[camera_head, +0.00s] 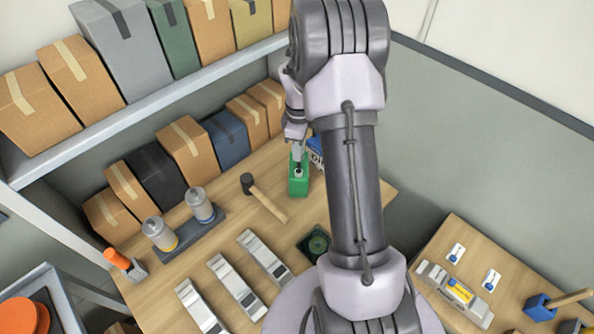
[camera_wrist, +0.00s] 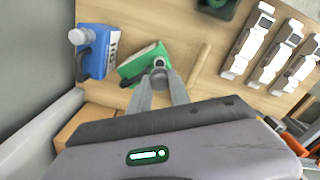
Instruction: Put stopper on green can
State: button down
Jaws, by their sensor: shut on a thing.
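The green can (camera_head: 298,186) stands on the wooden table below my gripper (camera_head: 298,160) in the head view. In the wrist view the green can (camera_wrist: 138,67) lies just beyond my fingertips (camera_wrist: 160,72).
A blue can (camera_wrist: 97,52) with a white cap stands close beside the green can. A mallet (camera_head: 265,198) lies to its left in the head view. Several metal pieces (camera_head: 237,287) lie toward the front. A shelf of boxes (camera_head: 185,90) runs behind.

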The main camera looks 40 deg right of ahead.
aim_at(299, 171)
jog(key=shift+r, duration=0.1)
jog(key=shift+d, duration=0.1)
jog(key=shift+f+b, duration=2)
jog(key=shift+f, duration=1.15)
jog(key=shift+f, duration=0.35)
jog(key=c, duration=1.4)
grip_release()
jog(key=shift+o, duration=0.2)
jog(key=shift+r, duration=0.1)
